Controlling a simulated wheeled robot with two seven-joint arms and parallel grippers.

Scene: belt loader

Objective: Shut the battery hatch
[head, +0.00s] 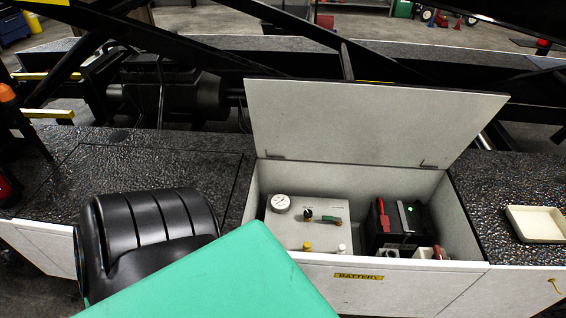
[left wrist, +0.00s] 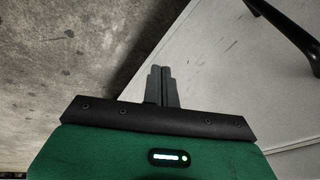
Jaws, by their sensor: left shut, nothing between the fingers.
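The battery hatch (head: 370,119) is a white lid standing open, tilted back on hinges at the rear edge of the battery box. The box (head: 391,275) is white with a yellow BATTERY label on its front. A green part of my own arm crosses the bottom of the head view; no gripper shows there. In the left wrist view my left gripper (left wrist: 161,86) is shut and empty, near a white panel (left wrist: 215,70); I cannot tell whether they touch.
A shallow cream tray (head: 535,224) sits on the dark textured deck (head: 490,188) right of the box. A black ridged shape (head: 150,235) stands at the left front. Dark beams cross behind the hatch. In the left wrist view, concrete floor (left wrist: 60,60) is at left.

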